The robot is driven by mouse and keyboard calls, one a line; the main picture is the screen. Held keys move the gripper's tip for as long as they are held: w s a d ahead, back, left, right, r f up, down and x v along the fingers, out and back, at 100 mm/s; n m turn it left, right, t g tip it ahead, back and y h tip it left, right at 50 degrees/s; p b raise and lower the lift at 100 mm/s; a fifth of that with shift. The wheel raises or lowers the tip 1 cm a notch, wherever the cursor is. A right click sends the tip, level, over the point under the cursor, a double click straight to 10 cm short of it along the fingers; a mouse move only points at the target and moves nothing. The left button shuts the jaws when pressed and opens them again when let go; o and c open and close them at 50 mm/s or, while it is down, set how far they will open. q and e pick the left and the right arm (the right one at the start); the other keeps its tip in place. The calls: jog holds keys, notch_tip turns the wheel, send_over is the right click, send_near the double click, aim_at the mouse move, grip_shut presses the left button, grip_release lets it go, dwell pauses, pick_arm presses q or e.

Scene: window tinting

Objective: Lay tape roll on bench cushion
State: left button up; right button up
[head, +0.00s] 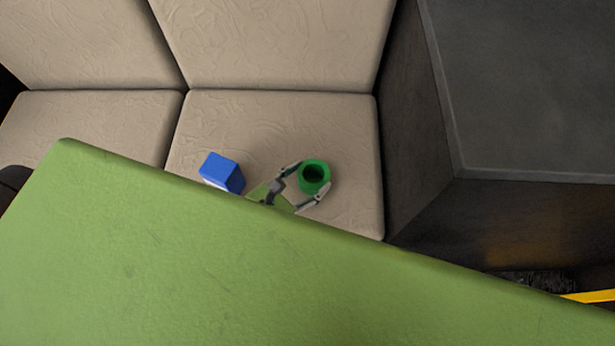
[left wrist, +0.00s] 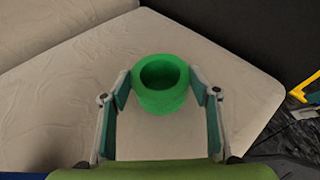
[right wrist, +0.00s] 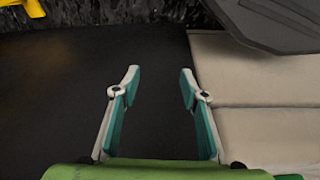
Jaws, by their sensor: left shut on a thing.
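The green tape roll (head: 315,188) is upright with its hole facing up, over the right-hand seat of the beige bench cushion (head: 345,125). My left gripper (head: 308,185) is shut on it, one finger on each side. The roll also shows between the fingertips in the left wrist view (left wrist: 160,100). I cannot tell whether its underside touches the cushion. My right gripper (right wrist: 160,75) is open and empty in the right wrist view, above a dark surface beside beige cushions. It does not show in the head view.
A blue box (head: 224,170) sits on the same cushion, left of the roll. A dark block (head: 535,90) stands right of the bench. A yellow bar (head: 590,297) shows at the lower right. The cushion behind the roll is clear.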

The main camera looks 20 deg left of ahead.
aim_at(309, 179)
pick_arm(q)
jog(key=shift+f, duration=0.15)
jog(key=o, duration=1.1)
pick_arm(e)
jog(key=shift+r, duration=0.25)
jog(key=shift+w+r, duration=0.1)
pick_arm(q)
jog(key=shift+s+a+r, duration=0.1)
jog(key=shift+s+r, duration=0.15)
jog(key=shift+s, duration=0.05)
jog(key=v, duration=0.4)
jog(key=shift+s, duration=0.2)
jog(key=b+v, duration=0.1)
jog(key=v, duration=0.5)
jog(key=shift+s+a+r+b, duration=0.25)
jog(key=shift+s+r+b, duration=0.05)
jog(key=shift+s+b, duration=0.1)
pick_arm(e)
jog(key=shift+w+v, duration=0.2)
jog(key=shift+v, duration=0.6)
jog(key=shift+w+v, duration=0.2)
jog(key=shift+v, duration=0.6)
jog(key=shift+w+v, duration=0.2)
jog(key=shift+v, duration=0.65)
